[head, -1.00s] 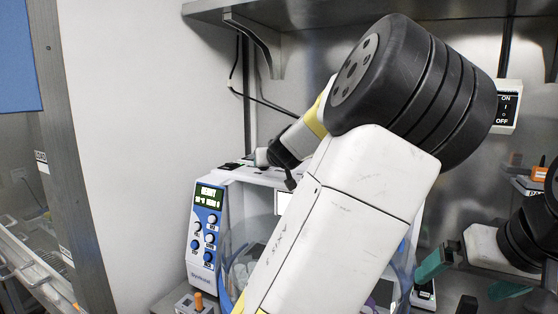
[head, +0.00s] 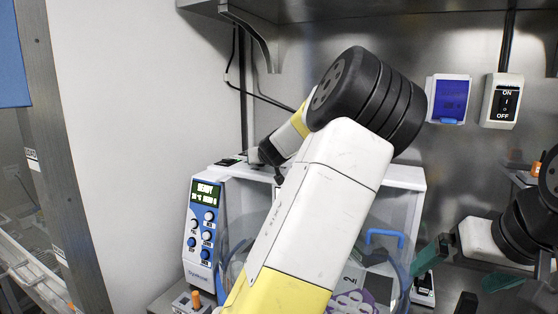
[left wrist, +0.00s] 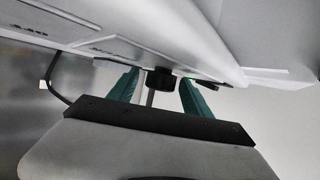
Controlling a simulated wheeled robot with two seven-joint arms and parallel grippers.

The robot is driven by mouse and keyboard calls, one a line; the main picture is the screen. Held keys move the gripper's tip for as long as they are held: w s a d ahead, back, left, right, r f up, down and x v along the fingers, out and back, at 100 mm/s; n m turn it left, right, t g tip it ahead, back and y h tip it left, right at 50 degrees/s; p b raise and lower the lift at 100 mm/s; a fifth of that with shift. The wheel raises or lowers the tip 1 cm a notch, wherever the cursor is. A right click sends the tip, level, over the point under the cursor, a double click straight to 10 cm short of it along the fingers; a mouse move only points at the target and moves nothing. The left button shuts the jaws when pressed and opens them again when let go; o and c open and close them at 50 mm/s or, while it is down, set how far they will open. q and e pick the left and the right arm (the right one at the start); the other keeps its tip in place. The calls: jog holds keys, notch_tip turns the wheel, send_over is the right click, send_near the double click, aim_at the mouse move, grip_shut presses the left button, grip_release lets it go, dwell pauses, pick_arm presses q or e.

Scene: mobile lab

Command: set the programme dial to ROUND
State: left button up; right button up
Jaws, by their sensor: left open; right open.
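A white and blue machine (head: 198,272) stands at the left back. Its blue front panel carries a lit display (head: 206,193) that seems to read READY, with several small black, white and blue knobs below it (head: 207,226). I cannot read their labels or tell which is the programme dial. My left arm crosses in front of the machine, and its gripper is hidden in the head view. In the left wrist view my left gripper (left wrist: 158,79) is open, its teal fingers either side of a dark knob-like part (left wrist: 160,82); contact is unclear. My right gripper (head: 467,270) is open at the lower right.
A clear rounded bowl or cover (head: 235,262) and a blue handle (head: 385,237) show around my left arm. A grey box with an orange knob (head: 184,303) stands at the lower left. A blue-covered box (head: 448,98) and an ON/OFF switch (head: 503,100) are on the back wall, under a shelf (head: 400,8).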

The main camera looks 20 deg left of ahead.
pick_arm(q)
grip_shut()
jog(key=shift+m+t+h, duration=0.3)
jog(key=shift+m+h, duration=0.1)
jog(key=shift+h, duration=0.1)
jog(key=shift+s+a+r+m+t+h, duration=0.15)
jog(key=shift+m+t+h, duration=0.25)
jog(key=shift+m+h, duration=0.6)
jog(key=shift+w+a+m+t+h, duration=0.15)
jog(key=shift+m+t+h, duration=0.25)
jog(key=shift+m+h, duration=0.6)
jog(key=shift+m+g+h, duration=0.3)
jog(key=shift+m+h, duration=2.4)
jog(key=shift+h, duration=0.5)
jog(key=m+g+h, duration=0.1)
jog(key=m+h, duration=0.1)
jog(key=m+g+h, duration=0.2)
jog(key=m+h, duration=0.1)
jog(key=shift+f, duration=0.2)
jog(key=shift+d+m+g+h, duration=0.1)
jog(key=shift+m+g+h, duration=1.4)
jog(key=shift+m+g, duration=0.65)
jog(key=shift+r+m, duration=0.1)
jog(key=shift+m, duration=0.15)
